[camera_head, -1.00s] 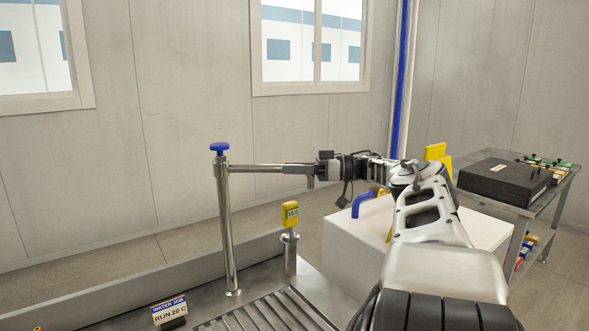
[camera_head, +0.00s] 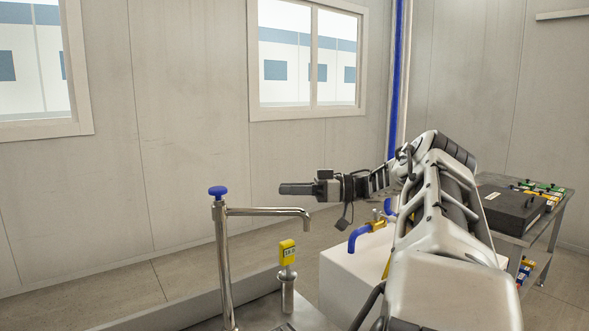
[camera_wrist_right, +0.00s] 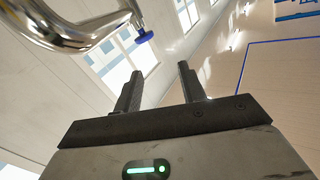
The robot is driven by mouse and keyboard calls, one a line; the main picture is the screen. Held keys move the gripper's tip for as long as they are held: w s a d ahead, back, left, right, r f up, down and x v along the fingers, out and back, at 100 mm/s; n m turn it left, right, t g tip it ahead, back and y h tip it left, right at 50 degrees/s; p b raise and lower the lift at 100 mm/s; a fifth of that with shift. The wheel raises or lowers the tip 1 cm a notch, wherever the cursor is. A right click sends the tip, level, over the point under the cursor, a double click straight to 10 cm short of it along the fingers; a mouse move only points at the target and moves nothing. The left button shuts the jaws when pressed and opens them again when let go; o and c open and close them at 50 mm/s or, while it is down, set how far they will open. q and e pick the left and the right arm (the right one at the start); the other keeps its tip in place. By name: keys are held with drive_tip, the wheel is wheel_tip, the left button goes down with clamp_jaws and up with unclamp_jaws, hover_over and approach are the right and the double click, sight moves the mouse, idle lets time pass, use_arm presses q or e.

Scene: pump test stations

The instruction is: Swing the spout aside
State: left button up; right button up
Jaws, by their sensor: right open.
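The chrome spout (camera_head: 265,211) reaches right from the top of an upright chrome post (camera_head: 222,265), and its end bends down. A blue knob (camera_head: 217,191) caps the post. My right gripper (camera_head: 283,189) is above the spout in the head picture, fingers pointing left. In the wrist view the right gripper (camera_wrist_right: 159,68) is open with nothing between its fingers. The bent spout (camera_wrist_right: 75,38) is to the left of the fingers and apart from them, with the blue knob (camera_wrist_right: 144,36) beyond. My left gripper is not in view.
A yellow gauge (camera_head: 287,252) stands on a short metal post below the spout end. A white box (camera_head: 345,285) with a blue-handled tap (camera_head: 358,238) is to the right. A cart with a black case (camera_head: 502,208) stands farther right.

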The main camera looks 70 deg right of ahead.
drive_tip(key=s+a+r+b, duration=0.2)
drive_tip(key=s+a+r, duration=0.3)
drive_tip(key=a, duration=0.4)
drive_tip(key=shift+a+r, duration=0.25)
drive_tip(key=shift+r, duration=0.2)
